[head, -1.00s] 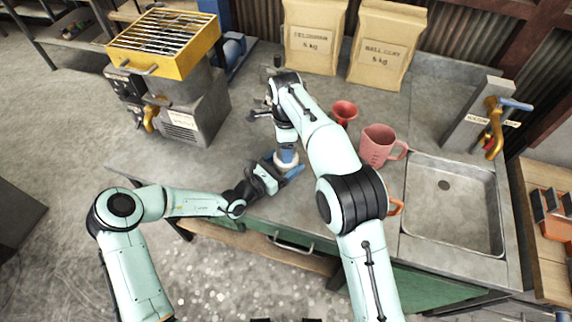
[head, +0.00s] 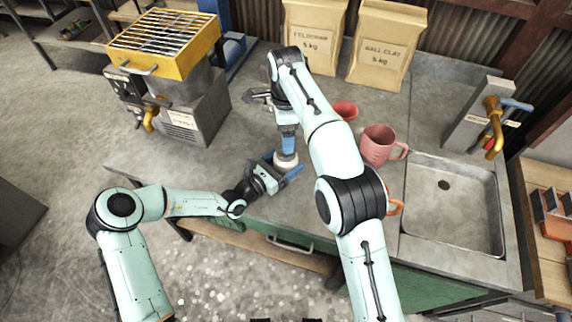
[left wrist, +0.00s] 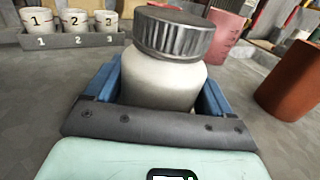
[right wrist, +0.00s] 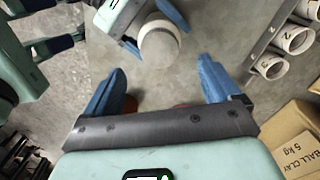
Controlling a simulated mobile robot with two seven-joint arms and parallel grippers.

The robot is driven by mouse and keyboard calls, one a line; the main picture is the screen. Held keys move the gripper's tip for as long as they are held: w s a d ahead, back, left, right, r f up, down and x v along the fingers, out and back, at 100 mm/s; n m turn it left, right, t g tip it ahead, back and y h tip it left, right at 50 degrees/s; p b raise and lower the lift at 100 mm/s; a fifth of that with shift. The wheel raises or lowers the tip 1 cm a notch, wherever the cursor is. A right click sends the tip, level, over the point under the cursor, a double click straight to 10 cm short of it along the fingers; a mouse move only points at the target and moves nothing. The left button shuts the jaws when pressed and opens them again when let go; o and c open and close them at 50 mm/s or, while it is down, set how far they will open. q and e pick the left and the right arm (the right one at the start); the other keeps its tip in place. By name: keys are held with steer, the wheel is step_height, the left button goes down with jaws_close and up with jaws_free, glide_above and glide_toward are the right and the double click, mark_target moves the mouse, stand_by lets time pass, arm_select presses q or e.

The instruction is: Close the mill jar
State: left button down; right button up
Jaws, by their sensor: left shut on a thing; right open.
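The mill jar (left wrist: 162,80) is white, with a grey ribbed lid (left wrist: 173,33) sitting on its mouth in the left wrist view. I cannot tell how tight the lid is. My left gripper (head: 287,176) is shut around the jar's body and holds it upright at the counter's front. In the head view only a pale part of the jar (head: 287,162) shows between the grippers. My right gripper (head: 288,146) points down above the jar. In the right wrist view its two blue fingers are apart and empty, with the lid's round top (right wrist: 158,47) beyond them.
A pink mug (head: 377,146) and a red funnel (head: 344,110) stand right of my right arm, near the sink (head: 455,205). Paper bags (head: 384,45) stand at the back. A yellow-topped machine (head: 165,45) is at left. A rack (left wrist: 75,40) holds numbered white cups.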

mark_target(286, 162)
arm_select(q)
steer(key=shift+f, duration=0.1)
arm_select(e)
steer(key=shift+r, duration=0.6)
arm_select(q)
jaws_free()
steer(key=shift+a, duration=0.1)
steer(key=shift+s+a, duration=0.2)
steer(key=shift+s, duration=0.05)
arm_select(e)
steer(key=shift+s+f, duration=0.1)
steer(key=shift+f, duration=0.15)
arm_select(q)
steer(key=b+v, duration=0.2)
steer(key=v, duration=1)
steer(key=shift+a, duration=0.1)
arm_select(e)
steer(key=f, duration=0.1)
steer(key=s+f, duration=0.1)
steer(key=f, duration=0.1)
steer(key=shift+f, duration=0.15)
arm_select(q)
steer(key=shift+s+a, duration=0.2)
